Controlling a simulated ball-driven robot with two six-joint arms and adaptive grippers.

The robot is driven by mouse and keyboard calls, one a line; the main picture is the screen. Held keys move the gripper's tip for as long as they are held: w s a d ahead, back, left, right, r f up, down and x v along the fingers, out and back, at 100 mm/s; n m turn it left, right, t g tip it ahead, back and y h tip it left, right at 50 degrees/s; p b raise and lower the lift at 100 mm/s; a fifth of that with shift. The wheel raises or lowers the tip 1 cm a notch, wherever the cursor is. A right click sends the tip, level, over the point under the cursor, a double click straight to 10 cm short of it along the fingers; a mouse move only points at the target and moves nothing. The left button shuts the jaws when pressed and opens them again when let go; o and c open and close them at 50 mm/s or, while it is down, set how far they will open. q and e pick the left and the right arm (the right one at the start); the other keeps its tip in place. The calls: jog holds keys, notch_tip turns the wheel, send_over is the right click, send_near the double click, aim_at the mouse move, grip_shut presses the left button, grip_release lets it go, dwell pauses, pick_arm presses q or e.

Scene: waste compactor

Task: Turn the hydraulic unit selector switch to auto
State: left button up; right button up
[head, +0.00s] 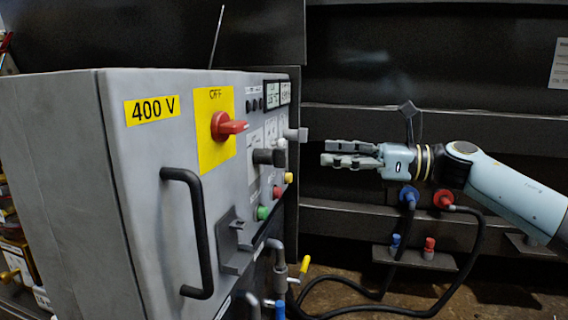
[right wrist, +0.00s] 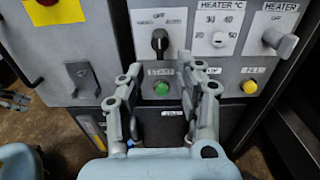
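The selector switch is a black knob (right wrist: 160,41) on a white plate with OFF above and AUTO at its upper right. Its handle looks roughly upright, towards OFF. In the head view the black knob (head: 268,157) sticks out from the cabinet front, seen from the side. My right gripper (head: 324,152) is to the right of it, pointing at the panel, apart from it. In the right wrist view my right gripper (right wrist: 165,72) is open and empty, its fingers on both sides below the knob. A small part at the left edge (right wrist: 14,98) may be my left gripper.
The grey cabinet (head: 50,170) carries a red main switch (head: 222,126), a black handle (head: 197,235) and a grey bracket (head: 232,240). Close to the knob are a green button (right wrist: 162,88), a yellow button (right wrist: 250,86) and heater knobs (right wrist: 219,40). Hoses (head: 470,245) hang behind.

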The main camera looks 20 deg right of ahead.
aim_at(270, 157)
pick_arm(q)
notch_tip(270, 157, down, 3)
jog(key=t+b, duration=0.2)
jog(key=t, duration=0.1)
jog(key=shift+s+d, duration=0.1)
pick_arm(e)
jog(key=x, duration=0.9)
jog(key=shift+w+a, duration=0.15)
jog(key=shift+a, duration=0.1)
jog(key=shift+c, duration=0.4)
grip_shut()
